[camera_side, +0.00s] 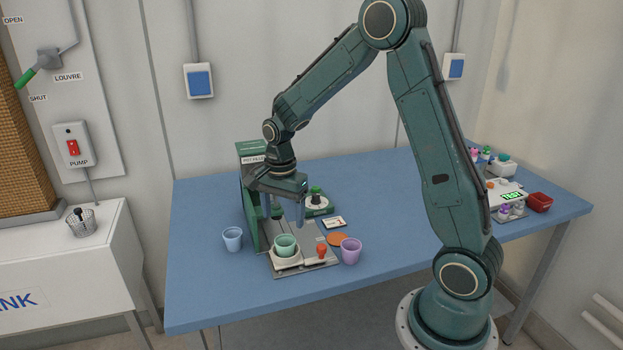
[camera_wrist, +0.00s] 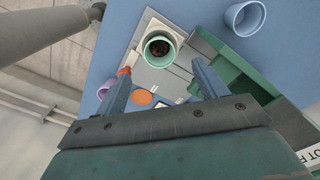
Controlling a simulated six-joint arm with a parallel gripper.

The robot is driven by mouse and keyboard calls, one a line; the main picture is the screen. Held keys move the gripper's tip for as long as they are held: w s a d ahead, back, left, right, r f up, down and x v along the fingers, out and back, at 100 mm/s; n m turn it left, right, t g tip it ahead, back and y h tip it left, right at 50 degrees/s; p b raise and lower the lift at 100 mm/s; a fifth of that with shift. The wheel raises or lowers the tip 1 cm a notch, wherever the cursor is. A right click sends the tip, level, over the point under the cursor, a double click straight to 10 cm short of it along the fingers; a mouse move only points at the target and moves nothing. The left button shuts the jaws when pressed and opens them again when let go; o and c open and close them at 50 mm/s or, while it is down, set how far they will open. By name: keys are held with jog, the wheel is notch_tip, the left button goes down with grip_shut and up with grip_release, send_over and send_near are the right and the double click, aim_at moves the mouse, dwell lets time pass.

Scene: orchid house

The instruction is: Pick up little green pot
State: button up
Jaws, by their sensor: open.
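The little green pot (camera_side: 285,243) stands upright on a white square seat at the front of a grey plate, part of a dark green machine. In the wrist view the green pot (camera_wrist: 160,49) shows from above with dark brown matter inside. My gripper (camera_side: 283,218) is open and empty, above and behind the pot, with its fingers pointing down. In the wrist view the fingers of my gripper (camera_wrist: 160,77) are spread apart, and the pot lies beyond their tips. Nothing is between the fingers at the pot's rim.
A pale blue pot (camera_side: 232,239) stands left of the machine (camera_side: 251,215), and a purple pot (camera_side: 351,251) stands right. An orange disc (camera_side: 337,239) and a red-orange knob (camera_side: 321,250) are close by. The blue table (camera_side: 390,200) is clear in its middle.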

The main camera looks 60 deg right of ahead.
aim_at(285, 238)
jog(key=shift+f, duration=1.6)
jog(key=shift+f, duration=0.1)
jog(key=shift+f, duration=2.5)
jog(key=c, duration=1.1)
jog(key=shift+r, duration=0.2)
notch_tip(285, 238, up, 20)
jog(key=shift+f, duration=0.15)
